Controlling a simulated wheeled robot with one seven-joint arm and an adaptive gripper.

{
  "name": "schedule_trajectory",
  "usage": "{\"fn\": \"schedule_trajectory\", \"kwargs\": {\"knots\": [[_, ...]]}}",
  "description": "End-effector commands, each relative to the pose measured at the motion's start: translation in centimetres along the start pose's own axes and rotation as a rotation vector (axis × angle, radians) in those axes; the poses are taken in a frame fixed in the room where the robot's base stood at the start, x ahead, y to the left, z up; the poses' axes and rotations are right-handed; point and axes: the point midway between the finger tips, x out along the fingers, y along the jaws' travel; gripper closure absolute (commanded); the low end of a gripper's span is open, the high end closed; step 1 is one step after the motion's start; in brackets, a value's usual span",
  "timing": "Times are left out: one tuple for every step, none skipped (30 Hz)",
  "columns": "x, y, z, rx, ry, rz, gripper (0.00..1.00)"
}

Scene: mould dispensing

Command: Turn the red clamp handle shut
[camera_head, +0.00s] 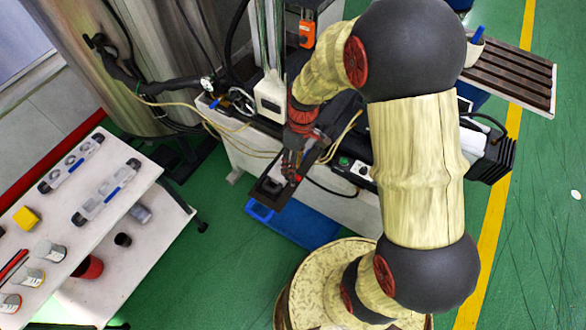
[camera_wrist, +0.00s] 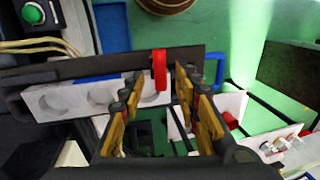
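The red clamp handle (camera_wrist: 159,70) stands out near the middle of the wrist view, at the edge of the dark fixture plate (camera_wrist: 200,55). A pale mould (camera_wrist: 75,97) with round holes lies beside it on the plate. In the head view only a small red spot of the handle (camera_head: 298,179) shows below my gripper (camera_head: 291,165). In the wrist view my gripper (camera_wrist: 159,82) is open, with one finger to each side of the handle. Gaps show between the handle and both fingers. Whether the fingertips reach its depth is unclear.
A blue bin (camera_head: 300,225) is on the floor below the fixture. A green button (camera_wrist: 32,13) sits on a control box close by. A white cart (camera_head: 130,215) with moulds and cups stands at the left. Hoses run along the machine. Green floor is free between cart and machine.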

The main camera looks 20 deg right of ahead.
Motion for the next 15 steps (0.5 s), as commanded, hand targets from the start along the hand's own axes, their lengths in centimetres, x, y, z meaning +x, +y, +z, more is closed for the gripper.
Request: {"fn": "schedule_trajectory", "kwargs": {"knots": [[-1.1,0.1,-0.1,0.000,0.003,0.003,0.68],[-1.7,0.1,-0.1,0.001,0.004,0.004,0.68],[-2.5,0.1,-0.1,0.001,0.004,0.003,0.68],[-3.2,0.1,-0.1,0.001,0.005,0.004,0.68],[-3.8,0.1,-0.1,0.002,0.004,0.003,0.68],[-4.6,0.1,-0.1,0.002,0.004,0.004,0.68],[-5.2,0.1,-0.1,0.002,0.003,0.003,0.68],[-5.8,0.1,-0.1,0.002,0.003,0.003,0.68],[-6.5,0.1,0.0,0.002,0.002,0.002,0.68],[-7.0,0.1,-0.1,0.002,0.003,0.003,0.68],[-7.5,0.1,0.0,0.002,0.003,0.002,0.68],[-8.1,0.1,-0.1,0.002,0.002,0.002,0.68],[-8.4,0.1,-0.1,0.001,0.002,0.002,0.68],[-8.8,0.1,-0.1,0.001,0.001,0.001,0.68],[-9.2,0.1,-0.1,0.001,0.001,0.001,0.68]]}}
